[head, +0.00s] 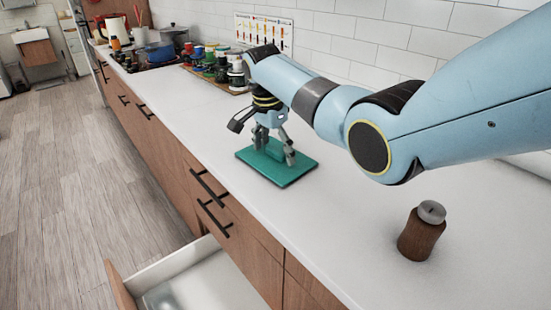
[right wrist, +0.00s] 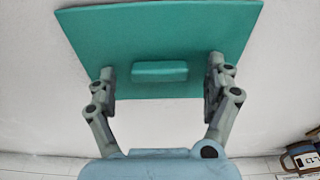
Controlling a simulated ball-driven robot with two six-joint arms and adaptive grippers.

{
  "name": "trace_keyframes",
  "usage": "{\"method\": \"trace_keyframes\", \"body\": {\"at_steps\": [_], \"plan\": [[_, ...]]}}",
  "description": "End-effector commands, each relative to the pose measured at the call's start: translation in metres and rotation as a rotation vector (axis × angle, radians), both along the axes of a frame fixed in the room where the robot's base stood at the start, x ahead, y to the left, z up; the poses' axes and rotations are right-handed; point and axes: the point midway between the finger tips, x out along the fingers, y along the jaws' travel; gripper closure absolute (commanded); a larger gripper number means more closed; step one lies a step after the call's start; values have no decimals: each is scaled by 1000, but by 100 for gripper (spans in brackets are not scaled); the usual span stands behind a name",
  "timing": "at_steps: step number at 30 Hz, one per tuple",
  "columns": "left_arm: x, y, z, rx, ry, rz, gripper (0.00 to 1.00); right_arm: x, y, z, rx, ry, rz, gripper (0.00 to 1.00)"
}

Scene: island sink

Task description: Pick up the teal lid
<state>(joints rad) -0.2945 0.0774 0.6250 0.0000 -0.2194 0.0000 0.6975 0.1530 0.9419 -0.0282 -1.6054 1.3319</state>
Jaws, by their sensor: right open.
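The teal lid (head: 276,164) is a flat rectangular plate lying on the white countertop in the head view. In the right wrist view the lid (right wrist: 158,32) has a raised teal handle block (right wrist: 159,72) at its middle. My right gripper (head: 273,152) points down over the lid in the head view. In the right wrist view my right gripper (right wrist: 160,78) is open, with one finger on each side of the handle and a gap to it on both sides. I cannot tell whether the fingertips touch the plate. My left gripper is not in view.
A brown wooden jar with a grey top (head: 421,231) stands on the counter at the right. Several jars (head: 218,65) stand on a board by the tiled wall, near a blue pot (head: 160,52). A drawer (head: 200,283) is open below. Counter in front of the lid is clear.

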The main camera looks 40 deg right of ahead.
Motion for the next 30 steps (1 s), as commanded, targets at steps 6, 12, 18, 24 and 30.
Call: {"method": "trace_keyframes", "body": {"at_steps": [6,12,18,24,30], "plan": [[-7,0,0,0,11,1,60,0,0,0,0,0,0,35],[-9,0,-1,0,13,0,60,0,0,1,0,0,0,61],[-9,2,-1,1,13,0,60,0,0,1,0,0,0,70],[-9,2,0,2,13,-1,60,1,0,5,-1,-2,0,71],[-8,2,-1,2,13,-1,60,1,0,29,0,-4,0,71]]}}
